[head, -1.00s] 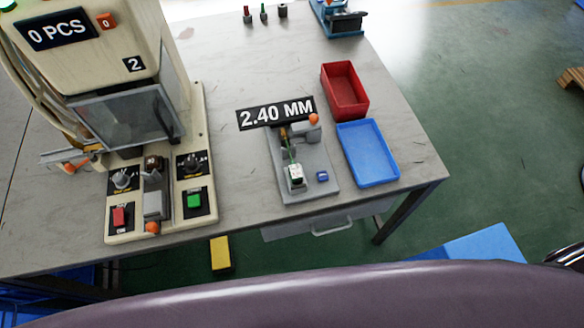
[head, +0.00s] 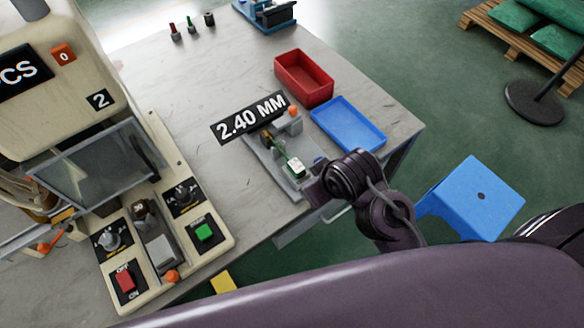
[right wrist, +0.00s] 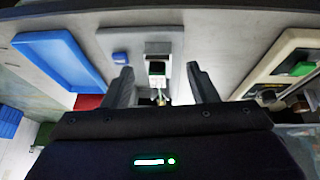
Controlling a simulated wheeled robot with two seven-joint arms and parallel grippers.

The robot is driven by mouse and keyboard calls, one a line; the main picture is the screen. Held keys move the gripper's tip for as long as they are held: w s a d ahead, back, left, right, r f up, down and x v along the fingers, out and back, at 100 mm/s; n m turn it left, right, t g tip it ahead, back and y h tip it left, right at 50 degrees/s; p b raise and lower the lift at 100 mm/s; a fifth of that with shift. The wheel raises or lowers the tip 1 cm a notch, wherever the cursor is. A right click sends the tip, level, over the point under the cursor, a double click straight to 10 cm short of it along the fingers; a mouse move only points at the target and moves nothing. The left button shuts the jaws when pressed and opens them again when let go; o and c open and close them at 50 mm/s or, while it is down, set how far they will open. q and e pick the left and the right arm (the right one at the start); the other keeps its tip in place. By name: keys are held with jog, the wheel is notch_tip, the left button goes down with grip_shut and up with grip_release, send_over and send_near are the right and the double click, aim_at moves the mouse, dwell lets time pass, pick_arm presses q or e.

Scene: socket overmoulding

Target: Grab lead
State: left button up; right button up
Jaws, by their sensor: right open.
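The lead (head: 294,166), with a white-and-green end and a thin green wire, lies on a grey gauge fixture (head: 262,158) beside the 2.40 MM display (head: 249,117). In the right wrist view the lead's end (right wrist: 157,68) shows ahead, between the fingers in the picture; the wire is hard to make out. My right gripper (right wrist: 158,74) is open and empty. In the head view my right arm reaches in at the fixture's near right corner, and its fingertips are hard to make out. My left gripper is not in view.
A blue tray (head: 373,146) and a red bin (head: 326,92) stand right of the fixture. The moulding machine (head: 215,238) with its buttons stands at the left. A blue stool (head: 475,195) is on the floor beyond the table edge. Bare tabletop (head: 215,80) lies behind.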

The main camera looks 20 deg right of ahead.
jog(key=w+a+r+n+t+y, duration=0.2)
jog(key=w+a+r+n, duration=0.2)
jog(key=a, duration=0.3)
jog(key=w+a+r+n+t+y, duration=0.1)
jog(key=w+a+r+n+y, duration=0.15)
jog(key=a+n, duration=0.35)
jog(key=a+r+n+g+y, duration=0.1)
jog(key=a+r+n+y, duration=0.25)
jog(key=a+n, duration=0.95)
jog(key=n+g+h, duration=0.7)
jog(key=n+h, duration=0.2)
jog(key=n, duration=0.4)
send_over(295, 164)
jog(key=f, duration=0.8)
jog(key=shift+a+f, duration=0.15)
jog(key=shift+a, duration=0.2)
jog(key=shift+d, duration=0.35)
jog(key=shift+f, duration=0.35)
jog(key=shift+f+p, duration=0.45)
jog(key=shift+f, duration=3)
jog(key=shift+c, duration=0.3)
